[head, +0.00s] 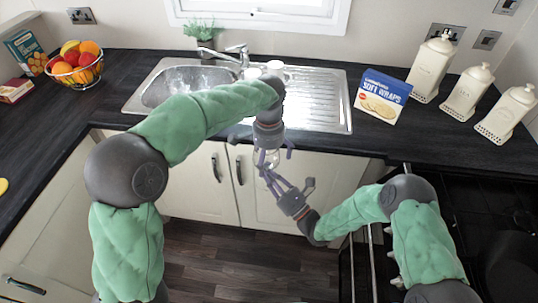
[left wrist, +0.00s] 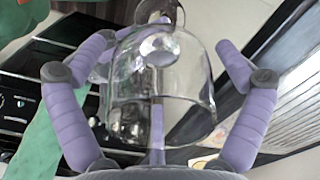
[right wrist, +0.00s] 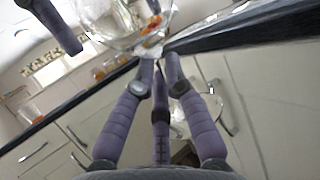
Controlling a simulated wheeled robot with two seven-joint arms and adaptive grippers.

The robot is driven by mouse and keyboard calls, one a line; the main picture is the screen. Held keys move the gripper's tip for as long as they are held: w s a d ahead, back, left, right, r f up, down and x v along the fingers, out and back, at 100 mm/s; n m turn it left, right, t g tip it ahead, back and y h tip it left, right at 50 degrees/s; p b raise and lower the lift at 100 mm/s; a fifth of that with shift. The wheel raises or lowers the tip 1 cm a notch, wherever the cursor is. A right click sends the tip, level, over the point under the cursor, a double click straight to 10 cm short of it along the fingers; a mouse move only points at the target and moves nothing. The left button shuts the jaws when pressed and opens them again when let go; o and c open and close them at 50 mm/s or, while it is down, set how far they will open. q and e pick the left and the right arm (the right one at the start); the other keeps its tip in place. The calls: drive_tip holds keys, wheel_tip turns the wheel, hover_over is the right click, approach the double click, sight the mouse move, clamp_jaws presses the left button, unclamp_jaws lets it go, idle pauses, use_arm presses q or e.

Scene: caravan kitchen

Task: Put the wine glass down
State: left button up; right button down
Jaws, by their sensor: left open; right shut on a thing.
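The clear wine glass (head: 270,160) is in the air in front of the sink counter, between my two grippers. In the left wrist view its bowl (left wrist: 190,85) fills the middle. My left gripper (head: 268,160) is open, with its fingers (left wrist: 160,60) spread around the bowl. My right gripper (head: 273,180) is shut on the glass; in the right wrist view its fingers (right wrist: 162,65) close together just below the bowl (right wrist: 110,20), seemingly on the stem. The foot (right wrist: 210,108) shows faintly beside them.
The dark worktop (head: 315,145) has a narrow clear strip before the steel sink (head: 330,115). A soft wraps box (head: 382,97) and white canisters (head: 432,68) stand to the right. A fruit bowl (head: 77,75) is at left.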

use_arm(q)
drive_tip(key=c, duration=1.1)
drive_tip(key=shift+c, duration=1.3)
use_arm(e)
drive_tip(key=c, duration=1.3)
unclamp_jaws()
use_arm(q)
drive_tip(key=shift+c, duration=0.7)
use_arm(e)
drive_tip(key=shift+o, duration=0.4)
